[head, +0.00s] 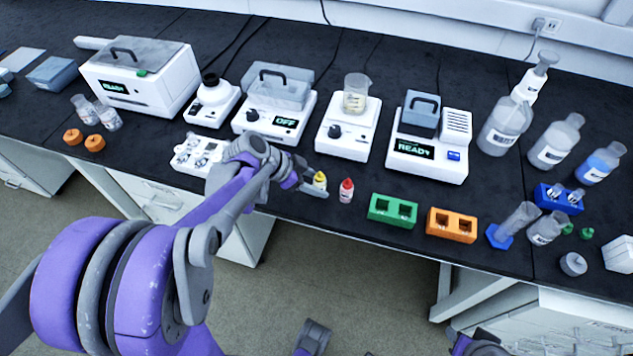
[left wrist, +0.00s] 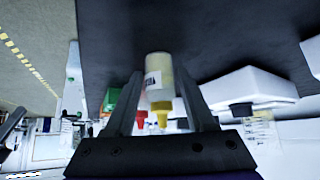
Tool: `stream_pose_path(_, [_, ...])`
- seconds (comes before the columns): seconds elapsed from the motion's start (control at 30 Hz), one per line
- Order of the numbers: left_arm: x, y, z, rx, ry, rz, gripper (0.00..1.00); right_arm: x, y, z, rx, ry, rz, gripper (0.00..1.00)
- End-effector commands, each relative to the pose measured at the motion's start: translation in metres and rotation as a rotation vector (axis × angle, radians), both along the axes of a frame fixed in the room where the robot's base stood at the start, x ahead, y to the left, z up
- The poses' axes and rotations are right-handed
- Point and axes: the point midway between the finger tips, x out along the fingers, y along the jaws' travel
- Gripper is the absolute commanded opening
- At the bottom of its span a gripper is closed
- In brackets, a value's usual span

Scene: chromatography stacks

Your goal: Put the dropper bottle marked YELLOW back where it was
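The yellow-capped dropper bottle (head: 320,181) is at the bench's front edge, left of a red-capped bottle (head: 346,191). In the left wrist view the pale bottle (left wrist: 158,78), with a label and yellow tip, fills the space between my left fingers. My left gripper (head: 310,178) reaches in from the left and appears shut on this bottle; it also shows in the left wrist view (left wrist: 160,85). The bottle looks upright in the head view. Whether its base touches the bench cannot be told.
A green rack (head: 393,210) and an orange rack (head: 451,225) stand right of the red-capped bottle. A white tray (head: 198,153) lies left of my gripper. A white device with a beaker (head: 347,128) stands behind. Bare black bench lies between the bottles and the devices.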

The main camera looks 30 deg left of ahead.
Motion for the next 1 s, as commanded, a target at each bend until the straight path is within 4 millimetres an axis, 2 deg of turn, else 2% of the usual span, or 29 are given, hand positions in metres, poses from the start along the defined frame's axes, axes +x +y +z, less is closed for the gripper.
stream_pose_path(0.03, [0.000,0.000,0.000,0.000,0.000,0.000,0.66,0.000,0.000,0.000,0.000,0.000,0.000,0.43])
stream_pose_path(0.07, [0.000,0.000,0.000,0.000,0.000,0.000,0.71,0.000,0.000,0.000,0.000,0.000,0.000,0.43])
stream_pose_path(0.1, [0.000,0.000,0.000,0.000,0.000,0.000,0.72,0.000,0.000,0.000,0.000,0.000,0.000,0.43])
stream_pose_path(0.33, [0.000,0.000,0.001,0.000,0.000,0.000,0.72,0.000,0.000,0.000,0.000,0.000,0.000,0.43])
stream_pose_path(0.47, [-0.002,0.002,0.007,0.000,0.000,0.001,0.72,0.000,0.000,0.004,0.000,-0.001,0.000,0.43])
stream_pose_path(1.0, [-0.049,0.048,0.084,0.000,0.000,0.003,0.72,0.001,0.000,0.028,0.000,-0.009,0.000,0.43])
